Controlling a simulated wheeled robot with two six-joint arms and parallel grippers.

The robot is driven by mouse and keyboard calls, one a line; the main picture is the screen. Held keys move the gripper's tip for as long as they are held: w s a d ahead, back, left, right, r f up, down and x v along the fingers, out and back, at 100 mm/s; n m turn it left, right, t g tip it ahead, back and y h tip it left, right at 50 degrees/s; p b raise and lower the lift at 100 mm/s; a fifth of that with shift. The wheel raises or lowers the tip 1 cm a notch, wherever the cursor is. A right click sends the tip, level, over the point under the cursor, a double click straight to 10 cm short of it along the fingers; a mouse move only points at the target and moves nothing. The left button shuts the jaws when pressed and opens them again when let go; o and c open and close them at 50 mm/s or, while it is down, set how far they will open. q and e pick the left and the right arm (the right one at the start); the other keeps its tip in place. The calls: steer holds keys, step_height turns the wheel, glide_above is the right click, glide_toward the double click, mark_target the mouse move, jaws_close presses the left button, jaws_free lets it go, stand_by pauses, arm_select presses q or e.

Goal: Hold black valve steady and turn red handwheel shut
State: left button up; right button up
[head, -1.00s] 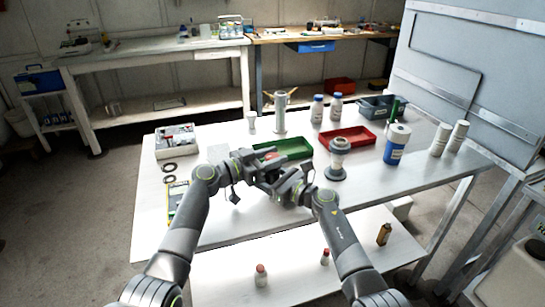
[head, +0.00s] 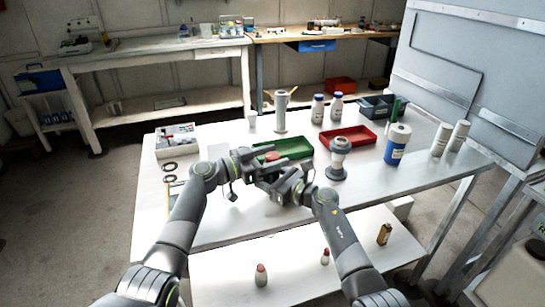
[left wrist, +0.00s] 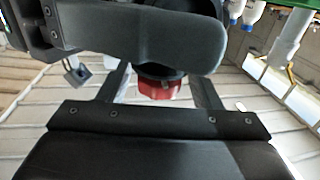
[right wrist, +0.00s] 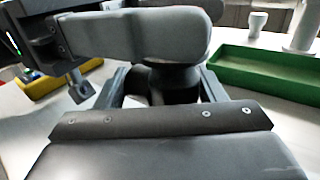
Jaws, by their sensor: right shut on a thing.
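The red handwheel (left wrist: 158,88) shows between the parted fingers of my left gripper (left wrist: 150,82) in the left wrist view, mostly hidden by the upper finger. A bit of its red shows in the head view (head: 271,156), just beyond my left gripper (head: 268,172). The black valve (right wrist: 173,84) is between the fingers of my right gripper (right wrist: 170,88), which is shut on it. In the head view my right gripper (head: 285,186) is close beside the left one, over the table. Most of the valve is hidden by the fingers. Whether the left fingers touch the handwheel is unclear.
A green tray (head: 296,146) lies just behind the grippers, and a red tray (head: 362,133) farther right. A grey flanged piece (head: 338,165) stands right of my right gripper. A blue-labelled bottle (head: 396,148) stands farther right. The front left table top (head: 225,225) is clear.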

mark_target(266, 158)
arm_select(q)
steer(key=v, duration=0.7)
steer(key=shift+s+a, duration=0.15)
steer(key=shift+a, duration=0.1)
arm_select(e)
steer(key=o, duration=1.2)
steer(key=shift+o, duration=0.2)
steer(key=shift+d, duration=0.15)
